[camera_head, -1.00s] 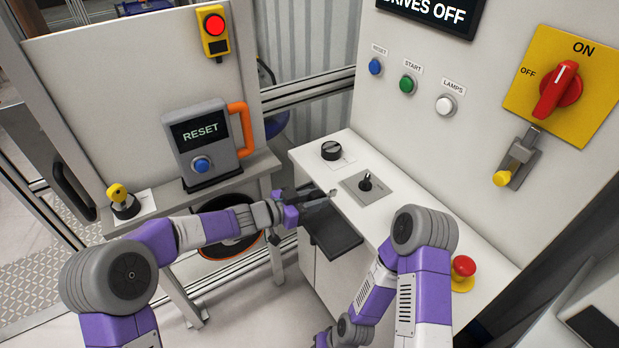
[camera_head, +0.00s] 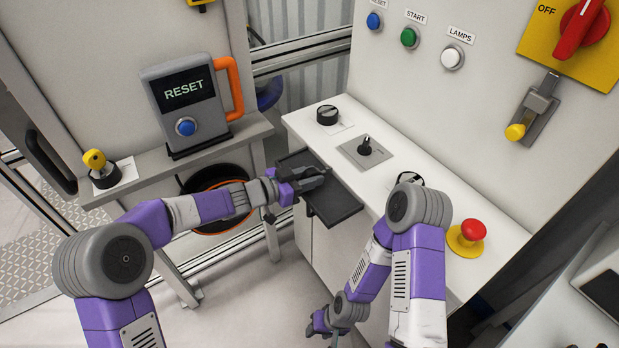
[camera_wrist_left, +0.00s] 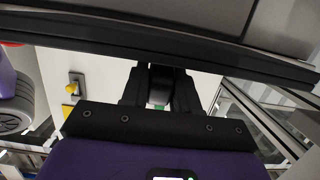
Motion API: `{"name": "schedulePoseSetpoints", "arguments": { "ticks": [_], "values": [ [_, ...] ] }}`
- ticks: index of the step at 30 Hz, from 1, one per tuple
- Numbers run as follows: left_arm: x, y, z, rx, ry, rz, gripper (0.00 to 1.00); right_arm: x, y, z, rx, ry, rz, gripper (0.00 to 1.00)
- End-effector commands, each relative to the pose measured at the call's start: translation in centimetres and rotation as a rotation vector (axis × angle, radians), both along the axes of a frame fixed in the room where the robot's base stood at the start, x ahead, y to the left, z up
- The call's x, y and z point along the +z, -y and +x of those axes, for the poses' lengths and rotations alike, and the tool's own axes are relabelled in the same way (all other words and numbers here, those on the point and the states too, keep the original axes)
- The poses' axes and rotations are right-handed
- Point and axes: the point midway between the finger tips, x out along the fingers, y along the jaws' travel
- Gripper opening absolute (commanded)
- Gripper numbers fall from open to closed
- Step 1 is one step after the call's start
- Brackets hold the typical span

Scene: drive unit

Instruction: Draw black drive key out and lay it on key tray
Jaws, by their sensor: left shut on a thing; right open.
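My left gripper (camera_head: 322,177) is over the dark key tray (camera_head: 335,208) at the front of the white counter, shut on the black drive key. The key is hardly told apart from the fingers. In the left wrist view, the tray's dark rim (camera_wrist_left: 240,52) crosses in front of the fingertips (camera_wrist_left: 160,85) and hides their ends. I cannot tell whether the key touches the tray. A round black switch (camera_head: 327,114) with a white label sits on the counter behind. My right gripper (camera_head: 320,324) is open, low in front of the counter.
A black stem on a grey plate (camera_head: 364,149) stands on the counter behind the tray. A red stop button (camera_head: 472,231) is at the right.

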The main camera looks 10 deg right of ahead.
Motion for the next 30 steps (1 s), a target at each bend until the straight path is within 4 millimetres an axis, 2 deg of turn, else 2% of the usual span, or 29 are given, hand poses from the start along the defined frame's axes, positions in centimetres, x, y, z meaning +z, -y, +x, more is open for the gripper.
{"name": "schedulePoseSetpoints", "arguments": {
  "ticks": [2, 11, 12, 17, 26, 30],
  "values": [
    [-0.4, 0.0, 0.0, 0.000, 0.001, -0.001, 0.00, -0.6, 0.0, 0.0, 0.000, 0.000, 0.000, 0.43],
    [-0.3, 0.0, 0.0, 0.000, 0.002, 0.000, 0.00, -0.5, 0.0, 0.0, 0.000, 0.000, 0.000, 0.43],
    [-0.3, 0.0, 0.0, 0.000, 0.002, 0.000, 0.35, -0.5, 0.0, 0.0, 0.000, 0.000, 0.000, 0.43],
    [-0.4, 0.0, 0.0, 0.000, 0.002, 0.000, 0.59, -0.5, 0.0, 0.0, 0.000, 0.000, 0.000, 0.43],
    [-0.3, -0.2, 0.0, 0.001, 0.001, 0.000, 0.59, -0.4, 0.0, 0.0, 0.000, 0.000, 0.000, 0.43],
    [0.2, -1.7, -0.5, 0.003, 0.002, 0.001, 0.59, 0.2, 0.0, 0.0, 0.000, 0.000, 0.000, 0.43]
  ]
}}
